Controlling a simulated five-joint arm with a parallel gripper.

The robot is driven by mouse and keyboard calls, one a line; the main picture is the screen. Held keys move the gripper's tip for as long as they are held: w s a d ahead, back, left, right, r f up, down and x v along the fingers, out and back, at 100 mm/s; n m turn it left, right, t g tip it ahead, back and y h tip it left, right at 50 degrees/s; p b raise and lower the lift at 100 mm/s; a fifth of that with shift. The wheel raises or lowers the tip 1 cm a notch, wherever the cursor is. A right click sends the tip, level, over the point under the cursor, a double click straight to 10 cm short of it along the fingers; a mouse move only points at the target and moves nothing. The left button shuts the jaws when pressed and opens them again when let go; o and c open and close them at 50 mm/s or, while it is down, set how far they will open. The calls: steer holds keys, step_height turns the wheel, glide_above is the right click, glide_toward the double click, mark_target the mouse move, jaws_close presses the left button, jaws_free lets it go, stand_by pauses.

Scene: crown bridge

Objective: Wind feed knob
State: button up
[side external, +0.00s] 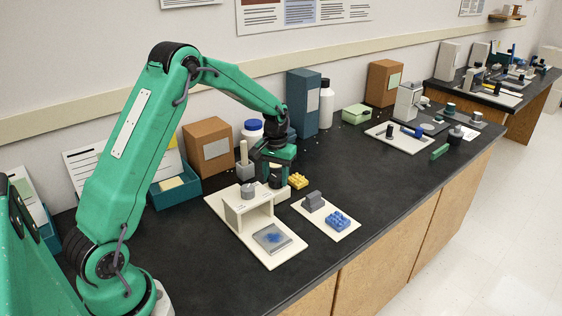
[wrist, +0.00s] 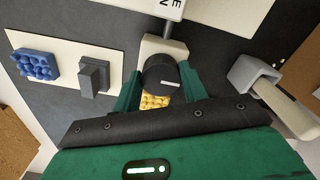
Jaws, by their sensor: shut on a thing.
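The feed knob (wrist: 160,72) is a dark round knob with a pale mark on its face, in the middle of the wrist view. My gripper (wrist: 160,84) has one green finger on each side of the knob and is shut on it. In the side view my gripper (side external: 276,178) is at the back right of the cream stand (side external: 262,213), and its fingers largely hide the knob. A grey round piece (side external: 248,190) sits on top of the stand. A grey plate with a blue mark (side external: 272,238) lies on its base.
A white plate (side external: 345,232) to the right bears a grey block (side external: 314,200) and a blue studded block (side external: 337,220). A grey holder with a pale handle (side external: 244,165) stands close behind. The front right bench top is clear.

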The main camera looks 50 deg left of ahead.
mark_target(276, 178)
steer(key=o, duration=1)
steer(key=shift+c, duration=0.2)
steer(key=shift+r, duration=3.95)
